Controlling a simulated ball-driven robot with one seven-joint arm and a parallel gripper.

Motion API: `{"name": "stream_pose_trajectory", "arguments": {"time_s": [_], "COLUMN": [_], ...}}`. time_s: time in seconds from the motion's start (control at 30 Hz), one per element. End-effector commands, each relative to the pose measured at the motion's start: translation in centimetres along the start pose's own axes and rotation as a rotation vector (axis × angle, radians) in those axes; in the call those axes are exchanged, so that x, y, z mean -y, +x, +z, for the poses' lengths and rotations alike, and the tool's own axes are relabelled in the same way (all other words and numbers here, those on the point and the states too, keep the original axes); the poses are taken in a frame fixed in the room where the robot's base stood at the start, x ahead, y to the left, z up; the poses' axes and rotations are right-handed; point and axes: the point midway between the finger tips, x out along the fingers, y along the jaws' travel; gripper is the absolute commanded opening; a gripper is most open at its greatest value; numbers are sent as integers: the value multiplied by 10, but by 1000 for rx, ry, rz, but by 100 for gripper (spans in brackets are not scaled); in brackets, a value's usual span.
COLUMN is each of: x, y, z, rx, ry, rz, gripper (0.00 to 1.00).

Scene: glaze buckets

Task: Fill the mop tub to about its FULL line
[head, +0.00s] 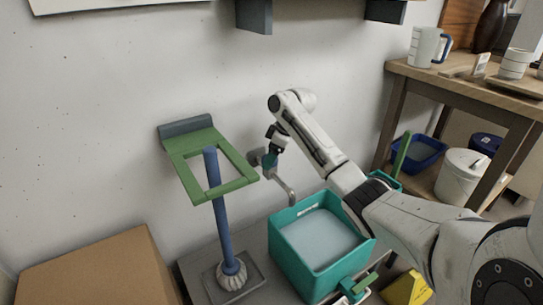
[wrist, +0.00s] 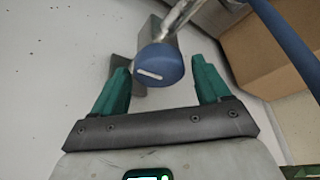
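The teal mop tub (head: 290,262) stands below the wall tap (head: 282,186). Pale bluish water (head: 322,240) lies in it, some way below the rim. A small white marking (head: 308,211) shows on its far inner wall, too small to read. The spout hangs over the tub's back edge, and I see no stream from it. My gripper (head: 268,158) is up at the tap. In the wrist view, my teal fingers (wrist: 160,66) are open, with the tap's blue knob (wrist: 162,72) ahead between them and gaps on both sides. The knob has a white bar mark.
A blue-handled mop (head: 220,215) stands in a green wall holder (head: 195,190), left of the tub. A cardboard box (head: 100,270) is at lower left. A wooden table (head: 465,85) at right bears a mug (head: 425,47); a white bucket (head: 458,175) and blue basin (head: 420,155) sit below.

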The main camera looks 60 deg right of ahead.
Motion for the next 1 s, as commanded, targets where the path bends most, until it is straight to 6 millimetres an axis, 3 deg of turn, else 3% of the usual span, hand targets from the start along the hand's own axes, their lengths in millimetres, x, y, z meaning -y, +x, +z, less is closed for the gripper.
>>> {"name": "stream_pose_trajectory", "arguments": {"time_s": [0.07,0.47,0.67,1.0], "x": [0,0,1,4], "y": [0,0,-2,-5], "z": [0,0,-2,-4], "rx": [0,0,-1,1], "ry": [0,0,21,206], "rz": [0,-1,6,79], "gripper": [68,30,28,28]}}
